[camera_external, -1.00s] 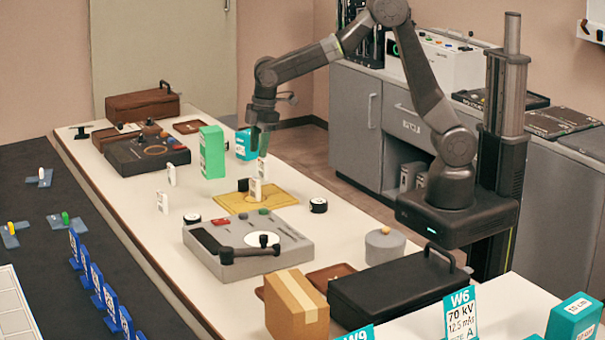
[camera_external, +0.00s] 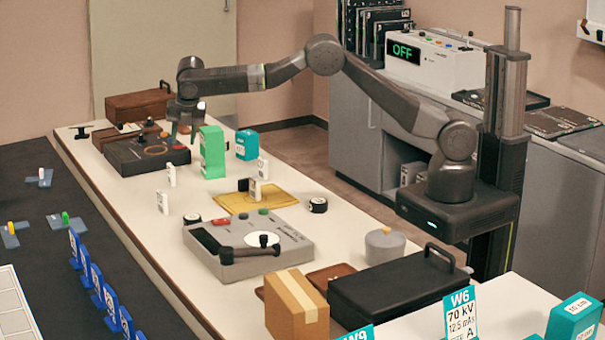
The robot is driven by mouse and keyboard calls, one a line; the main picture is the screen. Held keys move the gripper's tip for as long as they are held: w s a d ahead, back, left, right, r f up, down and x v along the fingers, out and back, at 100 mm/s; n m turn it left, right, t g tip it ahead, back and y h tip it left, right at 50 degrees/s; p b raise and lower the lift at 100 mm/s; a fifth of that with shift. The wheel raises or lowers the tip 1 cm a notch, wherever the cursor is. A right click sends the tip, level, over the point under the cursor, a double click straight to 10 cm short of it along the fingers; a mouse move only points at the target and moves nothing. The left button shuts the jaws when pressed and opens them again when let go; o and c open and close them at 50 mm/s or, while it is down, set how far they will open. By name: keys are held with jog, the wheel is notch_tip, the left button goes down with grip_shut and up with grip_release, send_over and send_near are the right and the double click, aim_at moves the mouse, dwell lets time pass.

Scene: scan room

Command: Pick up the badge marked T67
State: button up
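Several small white upright tags stand on the white table; their print is too small to read, so I cannot tell which is T67. One tag (camera_external: 172,175) and another tag (camera_external: 163,202) stand left of the green box. A third tag (camera_external: 254,191) stands at the yellow mat, and a fourth tag (camera_external: 263,167) stands just behind it. My gripper (camera_external: 185,134) points down with its fingers apart and nothing seen between them. It is high, between the dark console and the green box in the picture, clear of the tags.
The green box (camera_external: 212,152) and teal box (camera_external: 247,145) stand beyond the yellow mat (camera_external: 229,202). The dark console (camera_external: 135,160) is at the far left. A grey device (camera_external: 275,252), cardboard box (camera_external: 296,306) and black case (camera_external: 395,290) fill the near side.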

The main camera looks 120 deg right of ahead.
aim_at(172, 166)
jog(key=d+f+n, duration=0.1)
jog(key=d+f, duration=0.1)
jog(key=w+d+f+n, duration=0.1)
jog(key=d+f, duration=0.1)
jog(key=f, duration=0.1)
jog(key=w+d+f+n+h+p, duration=0.1)
jog(key=d+f+n, duration=0.1)
jog(key=d+f, duration=0.1)
jog(key=shift+d+f+g, duration=0.1)
jog(key=shift+f+g, duration=0.15)
jog(key=shift+g, duration=0.05)
jog(key=shift+s+f, duration=0.1)
jog(key=shift+f, duration=0.45)
notch_tip(172, 166, down, 4)
jog(key=shift+r+p, duration=0.2)
jog(key=shift+p, duration=0.5)
jog(key=shift+d+f, duration=0.25)
jog(key=shift+f, duration=0.15)
grip_shut()
